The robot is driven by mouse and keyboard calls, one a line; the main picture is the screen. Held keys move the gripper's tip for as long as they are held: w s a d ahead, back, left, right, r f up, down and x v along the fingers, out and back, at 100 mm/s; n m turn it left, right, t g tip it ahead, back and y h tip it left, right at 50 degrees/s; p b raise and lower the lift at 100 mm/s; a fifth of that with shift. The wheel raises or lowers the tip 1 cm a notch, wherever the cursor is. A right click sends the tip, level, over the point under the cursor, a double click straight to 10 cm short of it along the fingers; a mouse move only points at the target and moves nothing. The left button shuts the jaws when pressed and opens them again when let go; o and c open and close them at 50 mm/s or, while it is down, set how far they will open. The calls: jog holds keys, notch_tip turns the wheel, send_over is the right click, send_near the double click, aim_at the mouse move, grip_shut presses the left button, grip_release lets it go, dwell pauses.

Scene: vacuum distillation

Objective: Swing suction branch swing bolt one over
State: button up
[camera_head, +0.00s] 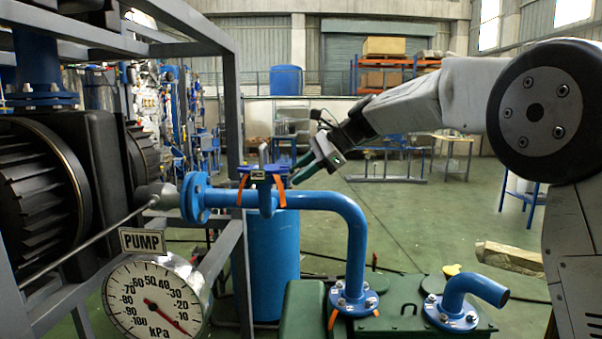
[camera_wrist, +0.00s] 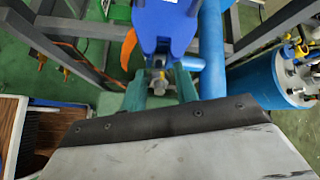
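The blue suction branch (camera_head: 267,197) rises from the blue suction pipe (camera_head: 320,200) and carries a blue top piece (camera_head: 268,171) with a small grey upright. Orange strips hang at its left (camera_head: 242,188) and right (camera_head: 281,191); I cannot tell whether these are the swing bolts. My gripper (camera_head: 296,171) is just right of the top piece, its green fingers pointing at it. In the wrist view, a small metal bolt end (camera_wrist: 159,82) shows between my spread fingers (camera_wrist: 162,88), below the blue piece (camera_wrist: 165,22). Contact with the fingers cannot be made out.
A pressure gauge (camera_head: 157,302) under a PUMP sign (camera_head: 143,241) stands at front left, beside a grey frame (camera_head: 233,110). A green tank (camera_head: 405,300) with a blue elbow (camera_head: 470,290) is below. A blue cylinder (camera_head: 272,265) stands under the pipe. Open floor lies behind.

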jog(key=v, duration=0.7)
jog(key=shift+d+r, duration=0.2)
jog(key=shift+d, duration=0.1)
jog(key=shift+s, duration=0.1)
